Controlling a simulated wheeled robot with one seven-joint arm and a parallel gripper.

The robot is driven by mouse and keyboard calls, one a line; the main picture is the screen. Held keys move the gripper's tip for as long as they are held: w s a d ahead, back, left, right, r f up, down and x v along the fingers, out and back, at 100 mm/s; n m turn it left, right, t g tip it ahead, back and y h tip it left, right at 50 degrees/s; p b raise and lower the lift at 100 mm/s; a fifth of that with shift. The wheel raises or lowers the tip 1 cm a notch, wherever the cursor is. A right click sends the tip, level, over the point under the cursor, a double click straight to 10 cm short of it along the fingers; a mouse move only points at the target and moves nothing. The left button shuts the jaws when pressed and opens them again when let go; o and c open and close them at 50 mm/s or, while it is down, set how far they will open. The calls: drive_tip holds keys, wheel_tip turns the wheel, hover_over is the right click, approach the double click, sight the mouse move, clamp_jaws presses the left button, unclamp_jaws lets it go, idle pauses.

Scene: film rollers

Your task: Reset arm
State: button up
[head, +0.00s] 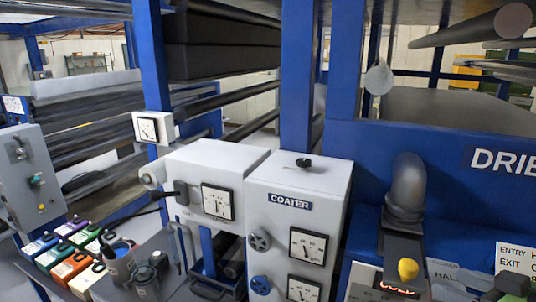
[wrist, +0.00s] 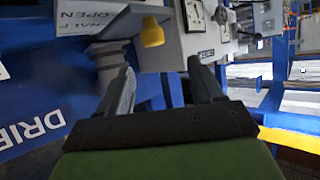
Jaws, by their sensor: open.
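My gripper (wrist: 160,66) shows in the wrist view with its two dark fingers apart and nothing between them. The fingers point toward the blue drier panel (wrist: 60,75) and the grey coater housing, and I cannot tell how far off these are. A yellow knob (wrist: 152,33) appears just beyond the gap between the fingertips; it also shows in the head view (head: 407,269). In the head view I cannot clearly make out my gripper; a small dark shape at the lower right edge is unclear.
The grey coater cabinet (head: 297,205) with dials stands in the middle. A grey elbow pipe (head: 407,188) rises from the blue drier panel (head: 450,150). Coloured boxes (head: 75,245) and a jug (head: 120,262) sit at lower left. Blue posts and long rollers fill the back.

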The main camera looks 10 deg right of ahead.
drive_tip(key=w+a+f+g, duration=0.4)
drive_tip(key=w+a, duration=0.6)
drive_tip(key=a, duration=0.3)
drive_tip(key=s+a+f+g+h+b, duration=0.25)
drive_tip(key=s+a, duration=0.25)
drive_tip(key=a, duration=0.4)
drive_tip(key=s+a+f+m, duration=0.2)
drive_tip(key=s+f, duration=0.1)
drive_tip(key=s, duration=0.7)
drive_tip(key=shift+s+a+g+b, duration=0.3)
drive_tip(key=shift+s+g+b, duration=0.05)
